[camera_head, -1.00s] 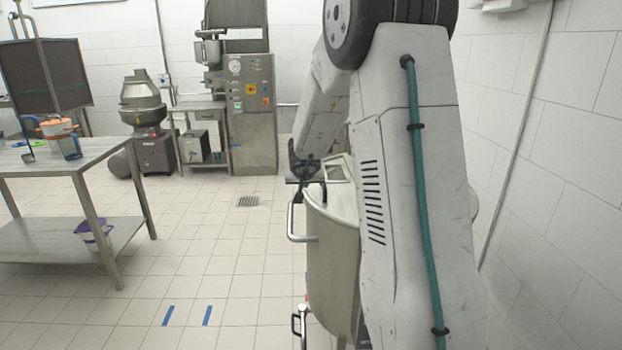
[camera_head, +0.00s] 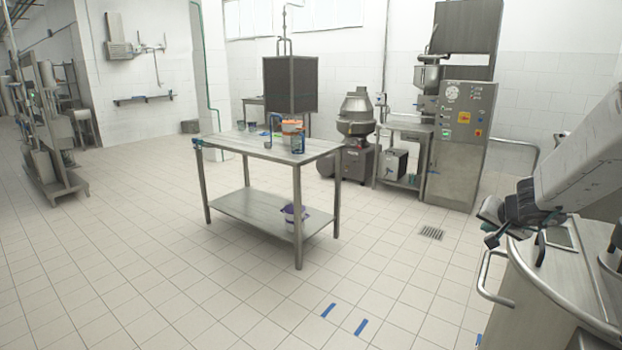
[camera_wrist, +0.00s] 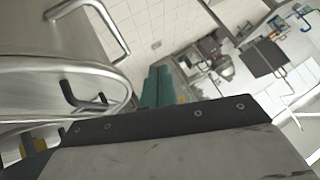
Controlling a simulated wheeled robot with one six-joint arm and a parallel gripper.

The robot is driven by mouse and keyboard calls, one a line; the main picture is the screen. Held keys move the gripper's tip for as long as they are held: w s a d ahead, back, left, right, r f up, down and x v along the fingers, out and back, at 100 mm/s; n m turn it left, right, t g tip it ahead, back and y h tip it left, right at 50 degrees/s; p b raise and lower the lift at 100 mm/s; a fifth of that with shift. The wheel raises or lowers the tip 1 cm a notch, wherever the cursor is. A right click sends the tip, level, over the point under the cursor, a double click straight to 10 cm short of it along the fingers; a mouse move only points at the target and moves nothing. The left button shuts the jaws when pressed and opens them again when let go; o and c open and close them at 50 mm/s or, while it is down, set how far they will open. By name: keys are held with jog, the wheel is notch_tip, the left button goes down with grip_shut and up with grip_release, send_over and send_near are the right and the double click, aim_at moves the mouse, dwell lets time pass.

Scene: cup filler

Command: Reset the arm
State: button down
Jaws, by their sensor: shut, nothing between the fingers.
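My arm (camera_head: 580,160) reaches in from the right edge of the head view. My gripper (camera_head: 492,238) is at its end, shut and empty, just above and beside the rim of a large steel vessel (camera_head: 535,300). Contact with the vessel cannot be told. In the wrist view, the vessel's lid and handles (camera_wrist: 80,75) fill the left side, close to my wrist. A dark-edged grey plate covers the bottom of that view.
A mixer (camera_head: 356,120) and a control cabinet (camera_head: 460,145) stand behind. The tiled floor (camera_head: 130,240) to the left is clear.

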jog(key=s+a+r+n+g+y, duration=0.2)
jog(key=s+a+y, duration=0.1)
jog(key=s+a, duration=0.6)
jog(key=s+a+r+n+g+y, duration=0.25)
jog(key=s+a, duration=0.35)
jog(key=a, duration=0.4)
jog(key=s+a+r+n+g+h, duration=0.1)
jog(key=s+a+n+g+h, duration=0.1)
jog(key=s, duration=2)
jog(key=shift+s+r+n+g+h, duration=0.35)
jog(key=shift+n+g+h, duration=0.4)
jog(key=shift+g+h, duration=0.15)
